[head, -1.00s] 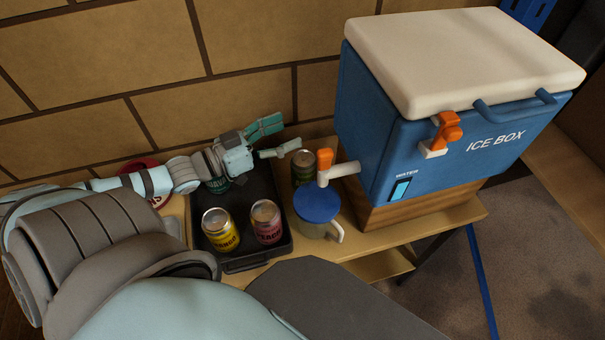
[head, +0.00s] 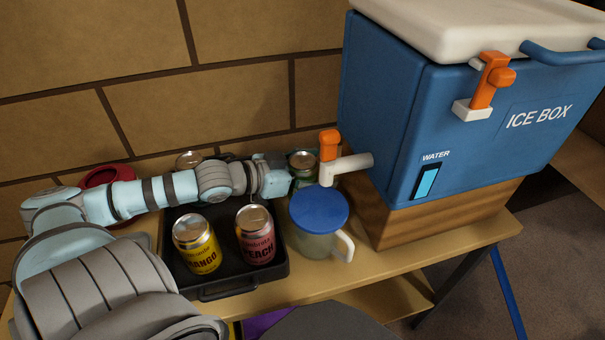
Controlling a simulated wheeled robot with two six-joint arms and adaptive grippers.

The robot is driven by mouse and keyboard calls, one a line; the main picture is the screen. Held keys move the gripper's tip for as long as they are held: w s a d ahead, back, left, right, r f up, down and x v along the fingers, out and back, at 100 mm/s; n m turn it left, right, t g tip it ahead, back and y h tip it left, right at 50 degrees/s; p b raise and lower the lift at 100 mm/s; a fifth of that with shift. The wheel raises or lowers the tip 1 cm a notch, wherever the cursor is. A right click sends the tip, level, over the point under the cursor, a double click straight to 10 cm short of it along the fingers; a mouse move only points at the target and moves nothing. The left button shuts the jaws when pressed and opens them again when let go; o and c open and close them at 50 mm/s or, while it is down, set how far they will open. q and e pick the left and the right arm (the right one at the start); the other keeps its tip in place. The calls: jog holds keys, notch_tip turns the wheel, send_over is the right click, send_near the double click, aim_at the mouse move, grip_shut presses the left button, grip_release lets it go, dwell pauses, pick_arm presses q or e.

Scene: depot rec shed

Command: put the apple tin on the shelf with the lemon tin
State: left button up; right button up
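A green tin (head: 303,163) stands at the back of the table, beside the ice box tap; its label cannot be read, so I cannot tell if it is the apple tin. My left gripper (head: 283,175) reaches across the tray from the left and is right at this tin's left side. Its fingers cannot be made out, nor whether they touch the tin. Another tin (head: 188,159) shows only its top behind my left arm. No lemon label is visible. A lower shelf (head: 375,300) shows under the table. My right gripper is not in view.
A black tray (head: 228,284) holds a yellow mango tin (head: 196,246) and a pink tin (head: 255,238). A blue-lidded jug (head: 318,213) stands close right of the tray, under the tap (head: 345,166). The blue ice box (head: 400,120) fills the right. A red round thing (head: 103,177) lies at left.

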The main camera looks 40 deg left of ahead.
pick_arm(q)
jog(key=shift+r, duration=0.15)
jog(key=c, duration=1.5)
grip_shut()
